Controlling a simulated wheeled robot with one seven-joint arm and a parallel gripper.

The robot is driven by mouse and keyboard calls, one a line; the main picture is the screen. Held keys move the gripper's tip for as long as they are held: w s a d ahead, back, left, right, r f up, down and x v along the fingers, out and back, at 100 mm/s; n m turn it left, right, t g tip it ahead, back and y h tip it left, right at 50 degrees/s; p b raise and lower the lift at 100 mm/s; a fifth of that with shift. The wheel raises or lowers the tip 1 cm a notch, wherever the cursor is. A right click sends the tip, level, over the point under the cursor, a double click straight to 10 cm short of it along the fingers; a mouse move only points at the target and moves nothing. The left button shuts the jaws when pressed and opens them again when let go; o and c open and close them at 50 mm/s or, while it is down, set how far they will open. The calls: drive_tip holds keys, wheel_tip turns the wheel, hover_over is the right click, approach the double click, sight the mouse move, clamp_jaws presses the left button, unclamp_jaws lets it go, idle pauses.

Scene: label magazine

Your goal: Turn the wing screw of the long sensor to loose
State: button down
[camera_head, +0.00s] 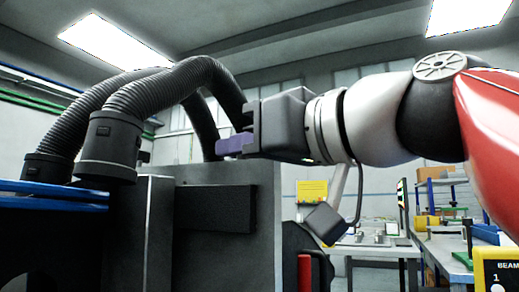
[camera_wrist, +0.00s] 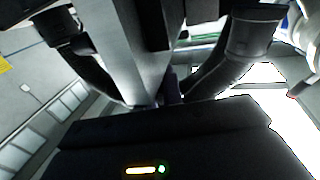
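My gripper (camera_head: 224,147) is in the upper middle of the head view, pointing left, with purplish fingers. The fingers are at the top of a dark grey machine housing (camera_head: 262,200), in front of the black hoses; I cannot tell whether they touch anything. In the wrist view the dark gripper body with its lit indicator fills the bottom, and a small dark purplish part of my gripper (camera_wrist: 171,86) shows above it. I cannot make out the gap between the fingers. I cannot make out the long sensor or its wing screw in either view.
Thick black ribbed hoses (camera_head: 150,92) rise and curve at the left, close to my gripper. A blue rail (camera_head: 50,193) lies at the lower left. A workbench (camera_head: 375,250) and a yellow box marked BEAM (camera_head: 497,268) stand at the right.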

drive_tip(key=shift+n+g+y, duration=0.7)
drive_tip(key=shift+n+g, duration=0.1)
drive_tip(key=shift+g, duration=0.2)
drive_tip(key=c, duration=1.5)
unclamp_jaws()
drive_tip(key=shift+c, duration=0.2)
drive_tip(key=v, duration=0.7)
drive_tip(key=shift+s+d+b, duration=0.2)
drive_tip(key=shift+d+b, duration=0.15)
drive_tip(key=shift+b, duration=0.1)
